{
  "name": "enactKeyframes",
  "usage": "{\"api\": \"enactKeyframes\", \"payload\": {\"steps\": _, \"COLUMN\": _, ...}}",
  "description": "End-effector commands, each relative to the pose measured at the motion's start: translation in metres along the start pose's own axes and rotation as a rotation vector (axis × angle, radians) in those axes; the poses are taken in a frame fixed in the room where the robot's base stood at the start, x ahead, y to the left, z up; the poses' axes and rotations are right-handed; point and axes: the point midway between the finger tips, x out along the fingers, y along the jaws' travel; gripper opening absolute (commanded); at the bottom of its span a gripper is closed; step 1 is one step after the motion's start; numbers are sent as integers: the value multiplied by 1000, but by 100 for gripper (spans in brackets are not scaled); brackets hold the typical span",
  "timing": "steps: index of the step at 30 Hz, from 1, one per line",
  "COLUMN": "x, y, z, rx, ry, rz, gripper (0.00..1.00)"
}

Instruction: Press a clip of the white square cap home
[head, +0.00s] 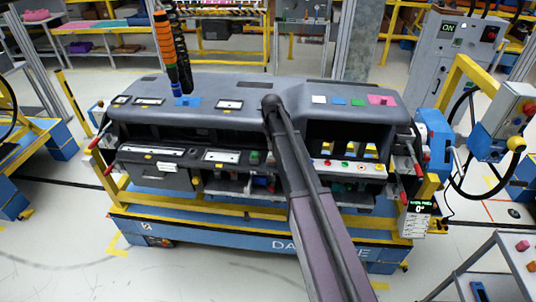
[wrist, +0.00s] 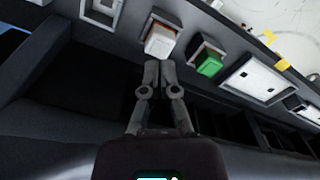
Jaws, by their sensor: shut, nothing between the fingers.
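The white square cap (wrist: 160,40) shows in the wrist view, seated in a socket of the dark dashboard. The clips of the cap cannot be made out. In the head view the dashboard module (head: 235,93) stands on a blue and yellow stand, and my arm runs across its middle, hiding my gripper and the area behind it.
A green cap (wrist: 209,66) sits right of the white one, then a white rectangular panel (wrist: 258,78). A white frame (wrist: 101,12) lies to the left. In the head view, orange and black coiled hoses (head: 165,50) hang over the dashboard's left part. Dark openings lie below the caps.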

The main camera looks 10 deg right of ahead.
Motion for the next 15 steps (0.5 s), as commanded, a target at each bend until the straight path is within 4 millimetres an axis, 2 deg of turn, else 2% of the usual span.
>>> {"api": "enactKeyframes", "payload": {"steps": 15, "x": 6, "y": 1, "z": 0, "rx": 1, "ry": 0, "rz": 0, "gripper": 0}}
